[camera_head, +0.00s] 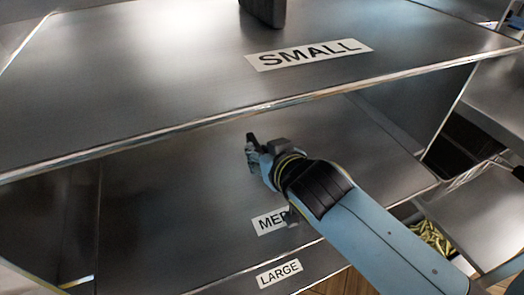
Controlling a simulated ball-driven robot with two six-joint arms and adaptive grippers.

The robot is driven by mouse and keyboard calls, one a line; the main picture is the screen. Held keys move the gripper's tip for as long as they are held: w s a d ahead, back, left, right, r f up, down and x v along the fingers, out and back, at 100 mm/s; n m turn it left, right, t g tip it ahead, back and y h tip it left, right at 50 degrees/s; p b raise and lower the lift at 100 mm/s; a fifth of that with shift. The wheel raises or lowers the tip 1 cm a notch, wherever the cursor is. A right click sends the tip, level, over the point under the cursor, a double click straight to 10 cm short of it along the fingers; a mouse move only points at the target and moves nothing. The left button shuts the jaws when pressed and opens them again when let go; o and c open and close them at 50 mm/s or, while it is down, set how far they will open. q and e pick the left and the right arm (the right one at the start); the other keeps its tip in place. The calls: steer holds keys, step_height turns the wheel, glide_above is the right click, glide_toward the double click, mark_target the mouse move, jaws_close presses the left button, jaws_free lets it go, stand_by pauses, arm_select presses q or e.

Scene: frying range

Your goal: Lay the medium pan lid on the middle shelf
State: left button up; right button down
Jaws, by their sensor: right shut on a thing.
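The middle shelf (150,215) is a brushed metal board with a partly covered white label (268,222) that begins "ME". It lies between the SMALL shelf (160,80) above and the LARGE shelf below. My right gripper (253,145) reaches in from the lower right, over the middle shelf and below the front edge of the SMALL shelf. It is shut on a small dark part, which I take as the knob of the medium pan lid. The lid's outline cannot be made out against the dark metal. My left gripper is not in view.
A dark upright object (262,12) stands on the SMALL shelf at the top edge. The LARGE label (279,273) shows at the bottom. A container of yellow-green pieces (430,236) is at the lower right. The left of the middle shelf looks clear.

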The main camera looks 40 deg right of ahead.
steer(key=shift+f, duration=0.25)
steer(key=shift+s+f+b, duration=0.1)
steer(key=shift+f+b, duration=0.15)
steer(key=shift+b, duration=0.05)
steer(key=c, duration=1.1)
jaws_free()
steer(key=shift+c, duration=0.2)
steer(key=shift+o, duration=0.9)
steer(key=shift+f, duration=0.1)
steer(key=shift+r, duration=0.2)
step_height(320, 180, up, 7)
steer(key=p, duration=0.7)
steer(key=shift+f, duration=0.1)
